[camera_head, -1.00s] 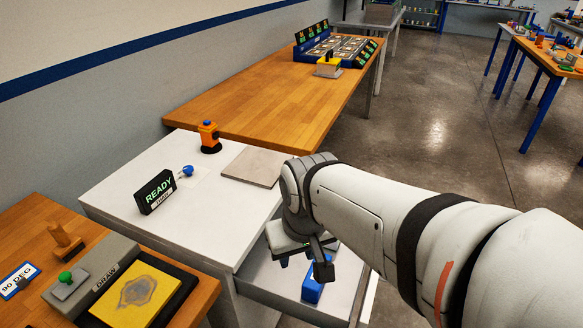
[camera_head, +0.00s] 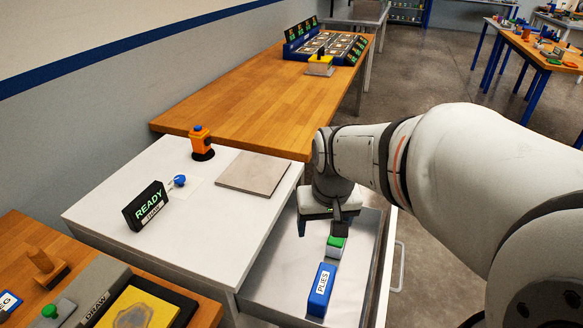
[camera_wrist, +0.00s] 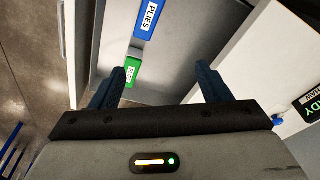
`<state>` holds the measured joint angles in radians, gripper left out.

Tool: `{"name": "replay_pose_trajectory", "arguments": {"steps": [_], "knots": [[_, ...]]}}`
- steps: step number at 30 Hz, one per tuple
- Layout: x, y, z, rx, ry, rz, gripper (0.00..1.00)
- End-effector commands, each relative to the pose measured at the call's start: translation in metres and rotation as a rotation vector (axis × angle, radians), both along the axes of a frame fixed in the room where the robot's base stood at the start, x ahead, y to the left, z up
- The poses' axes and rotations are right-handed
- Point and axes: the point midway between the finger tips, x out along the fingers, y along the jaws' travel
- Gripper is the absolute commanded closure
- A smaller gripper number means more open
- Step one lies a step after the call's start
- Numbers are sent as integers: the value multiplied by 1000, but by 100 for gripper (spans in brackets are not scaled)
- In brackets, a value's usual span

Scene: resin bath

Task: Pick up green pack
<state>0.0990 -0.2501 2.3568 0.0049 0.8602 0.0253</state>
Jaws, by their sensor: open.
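The green pack (camera_head: 336,242) has a green top and a pale front label. It lies in the open drawer (camera_head: 268,282), just behind a blue box labelled PLIES (camera_head: 320,290). In the wrist view the green pack (camera_wrist: 132,72) is near the tip of the left finger, with the blue PLIES box (camera_wrist: 148,18) beyond it. My gripper (camera_wrist: 165,82) is open, with nothing between its fingers. In the head view my gripper (camera_head: 338,226) hangs over the drawer by the green pack, and the arm's end hides part of the drawer's far end.
The white cabinet top (camera_head: 110,205) left of the drawer carries a READY sign (camera_head: 147,206), an orange device (camera_head: 201,142), a blue knob (camera_head: 180,181) and a grey plate (camera_head: 254,174).

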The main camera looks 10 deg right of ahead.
Motion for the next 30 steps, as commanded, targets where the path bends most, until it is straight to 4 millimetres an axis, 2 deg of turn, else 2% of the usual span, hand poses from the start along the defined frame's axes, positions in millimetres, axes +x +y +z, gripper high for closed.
{"name": "replay_pose_trajectory", "arguments": {"steps": [1,3,8,15,22,25,30], "knots": [[17,-7,-11,4,19,-31,29],[40,-16,-22,9,34,-73,29],[88,-42,-55,19,68,-169,29],[150,-87,-125,37,120,-314,29],[184,-124,-190,49,156,-422,29],[191,-133,-207,52,164,-450,29],[195,-139,-223,54,169,-467,29]]}}
